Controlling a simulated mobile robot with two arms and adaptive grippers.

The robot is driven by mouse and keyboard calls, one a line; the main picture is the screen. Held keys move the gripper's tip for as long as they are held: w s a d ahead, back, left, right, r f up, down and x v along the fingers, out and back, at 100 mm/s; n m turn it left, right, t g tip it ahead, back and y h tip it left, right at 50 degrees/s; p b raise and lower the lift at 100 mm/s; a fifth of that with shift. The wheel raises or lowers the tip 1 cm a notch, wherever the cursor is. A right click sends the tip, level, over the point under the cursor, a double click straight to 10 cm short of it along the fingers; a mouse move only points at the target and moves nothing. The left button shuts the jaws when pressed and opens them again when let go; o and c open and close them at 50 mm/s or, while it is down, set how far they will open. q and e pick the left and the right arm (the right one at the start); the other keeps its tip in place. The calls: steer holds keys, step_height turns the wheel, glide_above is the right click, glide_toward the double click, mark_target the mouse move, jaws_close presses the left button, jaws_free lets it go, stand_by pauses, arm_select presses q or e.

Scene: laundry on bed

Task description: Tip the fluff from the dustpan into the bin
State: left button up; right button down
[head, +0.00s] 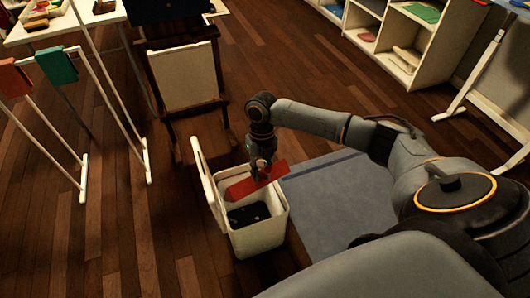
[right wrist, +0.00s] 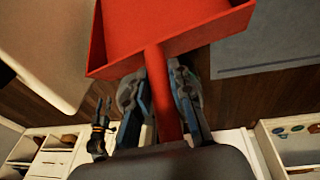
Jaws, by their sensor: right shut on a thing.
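My right gripper (head: 262,172) is shut on the handle of the red dustpan (head: 248,186). The dustpan is above the open top of the white bin (head: 268,238), its pan end towards the bin's left side, and looks tilted. The bin's lid (head: 207,184) stands open on the left. Small pale specks show on the dark inside of the bin; I cannot tell whether they are fluff. In the right wrist view the fingers (right wrist: 163,95) close around the handle below the red pan (right wrist: 165,25). I make out no fluff on the pan.
A grey-blue mat (head: 335,200) lies right of the bin. White shelves (head: 410,45) stand at the back right, a white table (head: 60,22) at the back left. The wooden floor left of the bin is clear.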

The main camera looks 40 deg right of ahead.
steer(key=shift+w+r, duration=0.2)
steer(key=shift+w, duration=0.2)
steer(key=shift+w+r+g+b, duration=0.1)
steer(key=shift+w+g+b, duration=0.3)
steer(key=shift+w, duration=0.05)
arm_select(q)
steer(key=shift+w+d+r, duration=0.1)
steer(key=shift+w+r, duration=0.55)
steer(key=shift+r, duration=0.2)
steer(key=shift+w+d+r, duration=0.1)
steer(key=shift+w+r, duration=0.55)
steer(key=shift+r, duration=0.2)
arm_select(e)
steer(key=shift+w+r+g, duration=0.25)
steer(key=shift+w+g, duration=0.05)
steer(key=shift+w, duration=0.1)
